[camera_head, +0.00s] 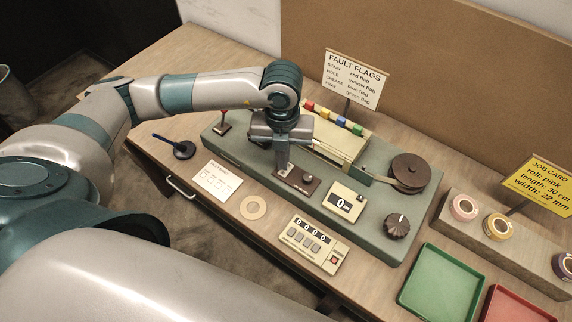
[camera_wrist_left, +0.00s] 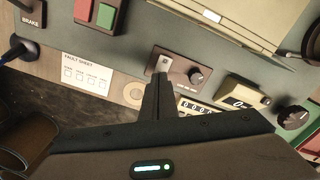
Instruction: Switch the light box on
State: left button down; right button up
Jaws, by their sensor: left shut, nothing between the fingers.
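A small dark brown panel (camera_head: 312,188) sits on the front of the grey-green machine base, with a pale switch and a round knob. In the left wrist view the panel (camera_wrist_left: 182,84) shows the switch (camera_wrist_left: 165,64) right at my fingertips and the knob (camera_wrist_left: 195,77) to its right. My left gripper (camera_head: 283,172) is shut and empty, pointing down at the switch; whether it touches is unclear. It also shows in the left wrist view (camera_wrist_left: 159,80). The cream light box (camera_head: 345,147) stands behind the panel, partly hidden by my wrist. A bright white spot shows on it in the wrist view.
A brown reel (camera_head: 410,171) stands at the base's right. Small coloured flags (camera_head: 340,121) line the back. Green (camera_head: 443,284) and red trays lie at lower right.

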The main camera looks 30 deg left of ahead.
aim_at(283, 173)
pick_arm(q)
jog(key=shift+r+p, duration=1.1)
jog(key=shift+r, duration=1.2)
jog(key=shift+s, duration=0.1)
